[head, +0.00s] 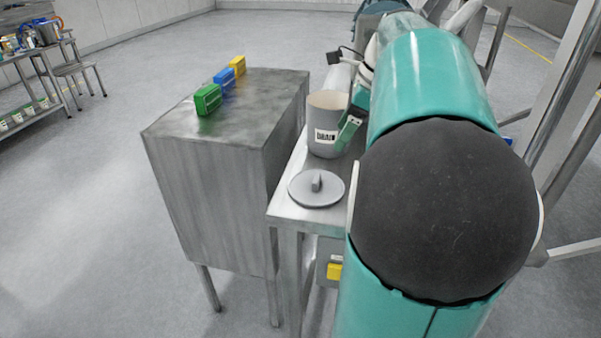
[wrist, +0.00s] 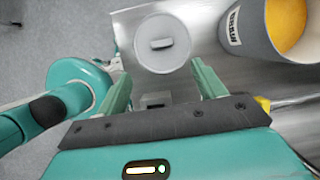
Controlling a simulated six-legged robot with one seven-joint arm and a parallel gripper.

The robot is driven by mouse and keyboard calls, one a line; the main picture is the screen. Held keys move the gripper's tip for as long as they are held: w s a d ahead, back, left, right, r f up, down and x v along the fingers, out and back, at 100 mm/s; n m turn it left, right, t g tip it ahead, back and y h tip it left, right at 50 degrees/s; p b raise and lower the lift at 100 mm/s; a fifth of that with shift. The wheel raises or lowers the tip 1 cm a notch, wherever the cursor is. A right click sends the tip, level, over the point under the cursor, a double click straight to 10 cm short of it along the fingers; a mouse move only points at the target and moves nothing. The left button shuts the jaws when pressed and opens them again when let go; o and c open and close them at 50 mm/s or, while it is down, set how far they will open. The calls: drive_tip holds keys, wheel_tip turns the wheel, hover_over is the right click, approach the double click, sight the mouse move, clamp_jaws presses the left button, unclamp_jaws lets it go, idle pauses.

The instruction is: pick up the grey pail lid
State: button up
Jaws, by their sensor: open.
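The grey pail lid (head: 316,188) is a round disc with a raised bar handle on top. It lies flat near the front corner of a metal table (head: 290,216). In the wrist view the lid (wrist: 162,58) is just beyond my gripper (wrist: 164,80), close to the open finger tips. My gripper is open with nothing between its fingers. The lid's handle (wrist: 161,43) lies crosswise there. In the head view my arm hides most of the gripper; part of it (head: 349,132) shows beside the pail.
A grey labelled pail (head: 324,138) stands behind the lid; the wrist view shows orange contents inside the pail (wrist: 252,36). A metal cabinet (head: 215,160) stands left of the table, with green, blue and yellow blocks (head: 208,99) on top. Open floor lies further left.

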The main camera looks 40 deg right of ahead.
hover_over(317, 177)
drive_tip(key=s+d, duration=0.2)
drive_tip(key=f, duration=0.8)
drive_tip(key=shift+a+f, duration=0.1)
drive_tip(key=shift+a, duration=0.1)
drive_tip(key=x, duration=0.5)
drive_tip(key=shift+a, duration=0.15)
drive_tip(key=shift+c, duration=0.4)
drive_tip(key=c, duration=1)
